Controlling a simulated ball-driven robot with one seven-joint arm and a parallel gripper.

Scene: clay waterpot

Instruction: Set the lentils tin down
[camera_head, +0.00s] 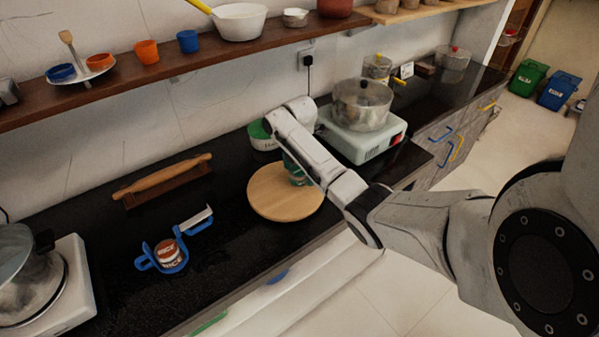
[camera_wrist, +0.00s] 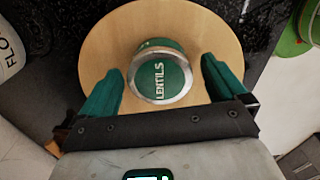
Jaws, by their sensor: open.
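The lentils tin (camera_wrist: 161,77) is green with a silver rim and white lettering. In the wrist view it stands on a round wooden board (camera_wrist: 100,62), between and slightly beyond my gripper's fingers. My gripper (camera_wrist: 165,88) is open, with a gap on each side of the tin. In the head view the board (camera_head: 262,197) lies on the black counter, and the tin (camera_head: 294,172) is partly hidden behind my arm. The fingertips cannot be made out there.
A rice tin (camera_head: 167,251) sits in a blue holder left of the board. A rolling pin (camera_head: 163,177) lies behind. A green-and-white container (camera_head: 261,137) stands behind the board. A pot (camera_head: 362,104) sits on a stove at right. Bare counter lies left of the board.

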